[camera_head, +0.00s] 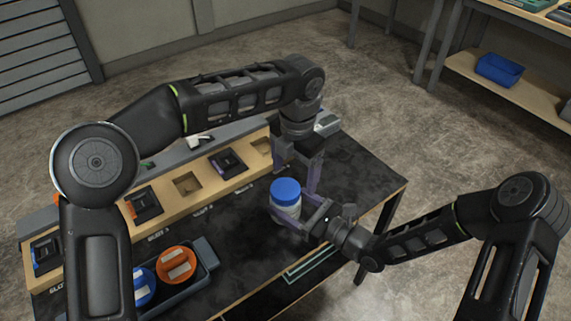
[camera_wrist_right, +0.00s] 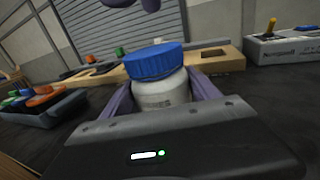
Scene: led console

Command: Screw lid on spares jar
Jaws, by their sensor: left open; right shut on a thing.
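The spares jar (camera_head: 283,212) is a pale, labelled jar standing upright near the middle of the dark bench. Its blue lid (camera_head: 286,191) sits on the jar's mouth; in the right wrist view the lid (camera_wrist_right: 152,62) looks slightly tilted on the jar (camera_wrist_right: 163,97). I cannot tell whether it is threaded on. My right gripper (camera_head: 290,213) is shut on the jar's body from the right, a finger on each side. My left gripper (camera_head: 298,180) is open, pointing down above and just behind the lid, and appears apart from it.
A wooden slotted rack (camera_head: 187,184) with dark modules runs along the bench's back left. A grey tray (camera_head: 204,283) holds orange and blue round pieces at the front left. The bench right of the jar is mostly clear.

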